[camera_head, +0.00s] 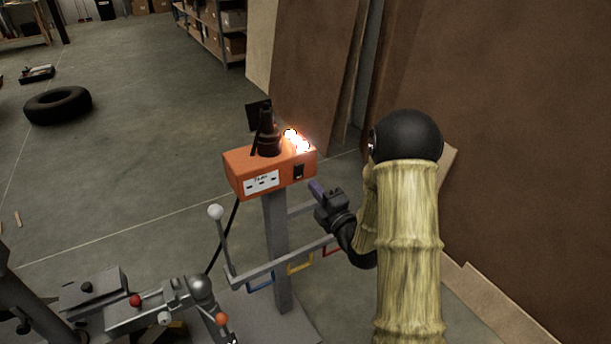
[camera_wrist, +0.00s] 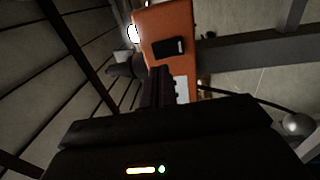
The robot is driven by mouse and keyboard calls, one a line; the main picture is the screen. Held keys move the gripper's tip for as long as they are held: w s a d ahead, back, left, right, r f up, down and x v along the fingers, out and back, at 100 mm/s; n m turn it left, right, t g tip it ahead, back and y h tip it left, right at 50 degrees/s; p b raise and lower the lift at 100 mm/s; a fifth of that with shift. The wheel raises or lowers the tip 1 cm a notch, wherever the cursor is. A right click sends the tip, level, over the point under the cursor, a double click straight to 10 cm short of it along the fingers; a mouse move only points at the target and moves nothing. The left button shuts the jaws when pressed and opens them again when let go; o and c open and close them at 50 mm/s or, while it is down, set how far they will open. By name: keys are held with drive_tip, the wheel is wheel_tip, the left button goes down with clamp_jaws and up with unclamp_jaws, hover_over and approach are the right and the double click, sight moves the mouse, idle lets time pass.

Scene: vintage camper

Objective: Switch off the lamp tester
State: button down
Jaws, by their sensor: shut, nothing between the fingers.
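The lamp tester (camera_head: 240,163) is an orange box on a grey post, with a white label panel on its front. Glowing lamps (camera_head: 297,140) are lit on top, beside a dark socket. My gripper (camera_head: 315,187) is shut and empty, just below and right of the switch, apparently a little apart from it. In the wrist view the switch (camera_wrist: 169,47) shows on the orange face, beyond the tips of my dark fingers (camera_wrist: 160,72). Which way the rocker is tilted is too small to tell.
A lever with a white ball (camera_head: 215,212) and a rail with coloured handles (camera_head: 300,262) stand below the box. A bench vice-like machine (camera_head: 165,305) is at lower left. Brown panels (camera_head: 520,150) lean at right. A tyre (camera_head: 57,105) lies on open floor.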

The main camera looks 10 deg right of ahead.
sight(301, 168)
drive_tip(key=x, duration=0.6)
drive_tip(key=shift+w+d, duration=0.1)
drive_tip(key=shift+d, duration=0.1)
